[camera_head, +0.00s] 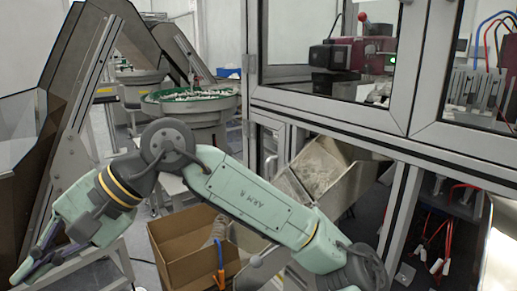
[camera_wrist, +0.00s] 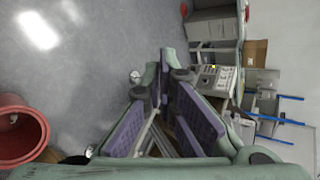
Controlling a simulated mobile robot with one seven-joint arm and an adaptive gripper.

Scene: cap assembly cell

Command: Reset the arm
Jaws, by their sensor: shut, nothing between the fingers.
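My arm (camera_head: 255,200), pale green with dark joints, reaches across the lower part of the head view and bends down at the left. My gripper (camera_head: 32,262) hangs at the lower left of the head view, out in front of the brown chute. In the wrist view my gripper (camera_wrist: 170,60) shows its purple-padded fingers closed together at the tips, with nothing held. It is apart from every object around it.
A cardboard box (camera_head: 185,245) stands open below my arm. A framed machine cabinet (camera_head: 345,115) fills the right, with a metal chute (camera_head: 320,170) below it. A green bowl feeder (camera_head: 195,100) stands behind. The wrist view shows a red bin (camera_wrist: 22,135) and open grey floor (camera_wrist: 90,60).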

